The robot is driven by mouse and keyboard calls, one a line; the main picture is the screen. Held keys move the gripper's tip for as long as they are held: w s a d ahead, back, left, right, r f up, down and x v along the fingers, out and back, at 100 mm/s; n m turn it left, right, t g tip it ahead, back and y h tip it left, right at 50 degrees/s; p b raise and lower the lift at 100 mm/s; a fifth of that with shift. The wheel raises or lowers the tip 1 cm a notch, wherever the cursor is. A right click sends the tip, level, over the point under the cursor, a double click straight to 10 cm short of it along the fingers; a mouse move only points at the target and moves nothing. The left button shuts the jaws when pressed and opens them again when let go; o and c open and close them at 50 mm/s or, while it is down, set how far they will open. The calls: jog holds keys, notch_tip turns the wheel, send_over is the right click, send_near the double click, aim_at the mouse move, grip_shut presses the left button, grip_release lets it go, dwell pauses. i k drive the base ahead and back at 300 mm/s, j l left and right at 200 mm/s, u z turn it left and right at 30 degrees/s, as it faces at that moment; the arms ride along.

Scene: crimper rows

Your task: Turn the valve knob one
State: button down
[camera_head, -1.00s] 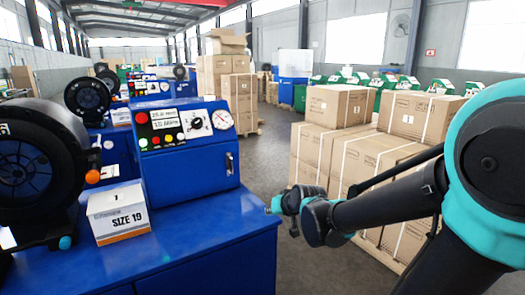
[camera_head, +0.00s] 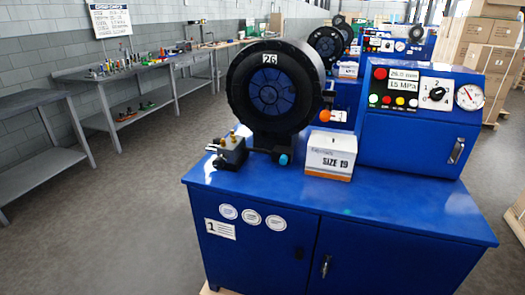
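A blue control panel (camera_head: 385,150) stands on the right half of the blue crimper cabinet. It carries a black rotary knob (camera_head: 437,94) on a white plate with numbers around it, including 2 and 4. The knob's exact pointing is too small to tell. A round gauge (camera_head: 470,97) with a red needle is right of the knob. A small metal block with brass fittings (camera_head: 231,149) sits at the cabinet's left edge. My gripper and arm are out of view.
The black crimper head (camera_head: 273,90) marked 26 and a white SIZE 19 box (camera_head: 330,156) stand left of the panel. The cabinet top (camera_head: 400,205) is clear in front. Stacked cartons (camera_head: 484,45) stand at right. A grey workbench (camera_head: 130,83) stands at left, with open floor between.

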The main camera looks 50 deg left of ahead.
aim_at(218, 163)
jog(key=k+j+u, duration=0.15)
jog(key=u, duration=1.9)
